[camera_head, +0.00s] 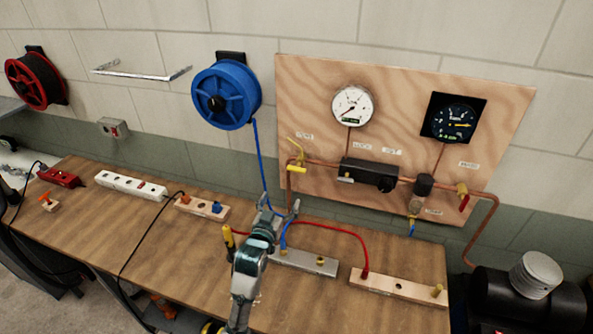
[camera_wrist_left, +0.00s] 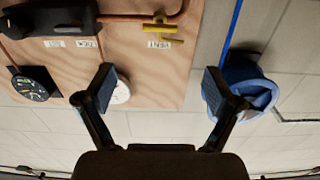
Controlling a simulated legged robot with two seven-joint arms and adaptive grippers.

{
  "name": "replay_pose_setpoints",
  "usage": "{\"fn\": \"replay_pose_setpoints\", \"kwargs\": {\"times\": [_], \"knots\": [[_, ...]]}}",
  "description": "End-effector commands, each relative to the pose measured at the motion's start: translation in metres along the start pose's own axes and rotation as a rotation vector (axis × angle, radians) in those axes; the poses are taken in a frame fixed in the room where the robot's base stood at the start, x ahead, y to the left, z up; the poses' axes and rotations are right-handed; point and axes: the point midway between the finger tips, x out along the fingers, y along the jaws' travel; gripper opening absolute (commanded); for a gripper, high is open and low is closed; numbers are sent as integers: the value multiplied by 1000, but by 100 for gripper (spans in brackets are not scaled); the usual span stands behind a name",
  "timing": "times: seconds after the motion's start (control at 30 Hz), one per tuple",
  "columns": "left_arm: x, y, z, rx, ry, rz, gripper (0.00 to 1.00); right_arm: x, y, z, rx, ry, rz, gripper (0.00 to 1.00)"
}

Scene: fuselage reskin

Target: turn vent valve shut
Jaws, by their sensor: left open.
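The vent valve (camera_head: 297,156) has a yellow handle and sits at the left end of the copper pipe on the plywood board (camera_head: 310,90). A small white label is beside it. In the left wrist view, which is upside down, the yellow valve (camera_wrist_left: 160,28) shows at the top centre with its label, which seems to read VENT. My left gripper (camera_head: 281,206) is open and empty, below the valve and apart from it, over the back of the bench. Its two spread fingers (camera_wrist_left: 158,88) show in the left wrist view with nothing between them. My right gripper is in neither view.
The board carries a white gauge (camera_head: 352,106), a dark gauge (camera_head: 454,118), a black block (camera_head: 369,174) and a red-handled valve (camera_head: 463,196). A blue hose reel (camera_head: 226,95) hangs left of it. Red and blue hoses cross the bench (camera_head: 110,225) near my gripper.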

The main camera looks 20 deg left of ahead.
Motion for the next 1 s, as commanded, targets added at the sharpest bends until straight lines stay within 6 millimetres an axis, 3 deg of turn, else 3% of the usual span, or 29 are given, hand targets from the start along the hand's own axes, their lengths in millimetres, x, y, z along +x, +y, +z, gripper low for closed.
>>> {"fn": "replay_pose_setpoints", "kwargs": {"times": [0.4,0.6,0.8,1.0], "knots": [[98,0,-1,0,-4,0,92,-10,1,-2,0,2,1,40],[132,0,0,-1,-3,0,92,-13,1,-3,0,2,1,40],[149,0,0,-1,-2,0,92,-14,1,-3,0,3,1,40],[152,0,1,0,-2,0,92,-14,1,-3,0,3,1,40]]}}
